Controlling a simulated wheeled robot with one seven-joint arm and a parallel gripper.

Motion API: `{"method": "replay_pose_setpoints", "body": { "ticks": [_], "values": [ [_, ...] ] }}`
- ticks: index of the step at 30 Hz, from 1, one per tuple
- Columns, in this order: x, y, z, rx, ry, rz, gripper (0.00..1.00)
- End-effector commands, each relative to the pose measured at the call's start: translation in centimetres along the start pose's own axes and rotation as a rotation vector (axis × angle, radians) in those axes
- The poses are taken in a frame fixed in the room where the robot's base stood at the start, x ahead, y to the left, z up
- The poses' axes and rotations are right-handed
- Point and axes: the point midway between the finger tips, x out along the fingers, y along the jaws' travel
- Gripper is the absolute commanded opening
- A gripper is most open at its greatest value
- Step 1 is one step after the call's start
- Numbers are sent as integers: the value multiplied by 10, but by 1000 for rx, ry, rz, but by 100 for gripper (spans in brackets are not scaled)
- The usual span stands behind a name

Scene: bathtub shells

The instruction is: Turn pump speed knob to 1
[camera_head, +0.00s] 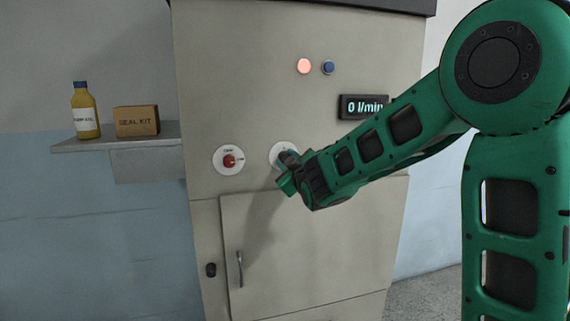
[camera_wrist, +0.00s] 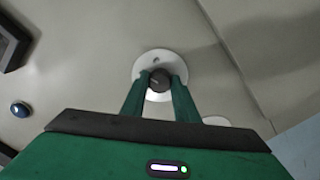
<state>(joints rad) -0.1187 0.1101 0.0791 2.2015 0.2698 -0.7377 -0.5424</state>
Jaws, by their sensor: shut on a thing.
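The pump speed knob (camera_wrist: 158,84) is a dark round knob on a white round dial plate (camera_wrist: 155,61) on the cabinet front. In the head view the dial plate (camera_head: 280,152) shows partly behind my gripper (camera_head: 287,172), and the knob is hidden there. In the wrist view my gripper's two green fingers (camera_wrist: 159,92) stand on either side of the knob and are shut on it. The dial's numbers and the knob's pointer setting cannot be read. The display (camera_head: 364,107) reads 0 l/min and is partly covered by my arm.
A red knob (camera_head: 229,161) on its own white plate sits to the left. A pink-lit round light (camera_head: 304,66) and a blue button (camera_head: 328,68) are above. A cabinet door with a handle (camera_head: 240,268) is below. A shelf (camera_head: 75,145) at left holds a yellow bottle (camera_head: 85,113) and a seal kit box (camera_head: 136,121).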

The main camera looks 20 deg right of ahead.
Motion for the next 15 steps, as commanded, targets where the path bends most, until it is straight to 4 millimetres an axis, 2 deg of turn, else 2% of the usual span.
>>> {"method": "replay_pose_setpoints", "body": {
  "ticks": [15],
  "values": [
    [0, -3, 0, -488, 1, -5, 5]
  ]
}}
